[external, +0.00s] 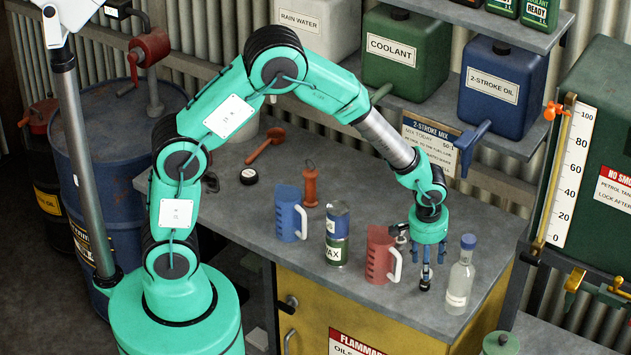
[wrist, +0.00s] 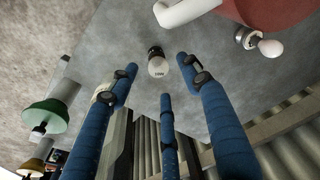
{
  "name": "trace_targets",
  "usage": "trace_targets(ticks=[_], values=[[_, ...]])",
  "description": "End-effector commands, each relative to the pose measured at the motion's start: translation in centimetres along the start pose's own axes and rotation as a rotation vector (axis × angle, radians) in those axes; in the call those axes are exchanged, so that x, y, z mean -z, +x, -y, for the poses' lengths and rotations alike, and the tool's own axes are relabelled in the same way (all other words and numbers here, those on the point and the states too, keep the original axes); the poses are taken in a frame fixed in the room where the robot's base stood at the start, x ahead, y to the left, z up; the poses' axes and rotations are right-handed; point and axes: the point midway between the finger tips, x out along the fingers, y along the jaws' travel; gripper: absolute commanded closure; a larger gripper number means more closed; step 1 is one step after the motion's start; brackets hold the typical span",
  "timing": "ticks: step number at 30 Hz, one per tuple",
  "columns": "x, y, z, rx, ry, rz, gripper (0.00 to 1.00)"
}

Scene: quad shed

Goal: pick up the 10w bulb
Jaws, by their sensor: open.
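A small light bulb (wrist: 157,65) with a white globe and dark base lies on the grey bench top. Its printed label is too small to read surely. In the external view this bulb (external: 424,285) is a small dark-and-pale shape just below my gripper (external: 426,270). In the wrist view the blue fingers of my gripper (wrist: 158,80) are spread, with the bulb beyond and between their tips. No finger clearly touches it. A second bulb (wrist: 268,47) with a white globe lies beside the red jug, outside the fingers.
The red jug (external: 380,255) stands left of my gripper and a clear bottle (external: 460,278) with a blue cap close on its right. A wax can (external: 337,237) and blue jug (external: 289,213) stand farther left. The bench's front edge is near the bulb.

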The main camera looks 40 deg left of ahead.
Motion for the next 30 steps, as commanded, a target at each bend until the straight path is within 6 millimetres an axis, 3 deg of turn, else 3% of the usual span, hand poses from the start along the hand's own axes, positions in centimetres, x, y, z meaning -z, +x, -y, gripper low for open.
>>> trace_targets(ticks=[11, 24, 30], values=[[0.0, 0.3, 0.0, 0.001, 0.000, 0.001, 0.52], [-0.3, 4.7, -0.1, 0.001, 0.001, 0.001, 0.52], [-0.3, 5.2, -0.1, 0.001, 0.001, 0.001, 0.52]])
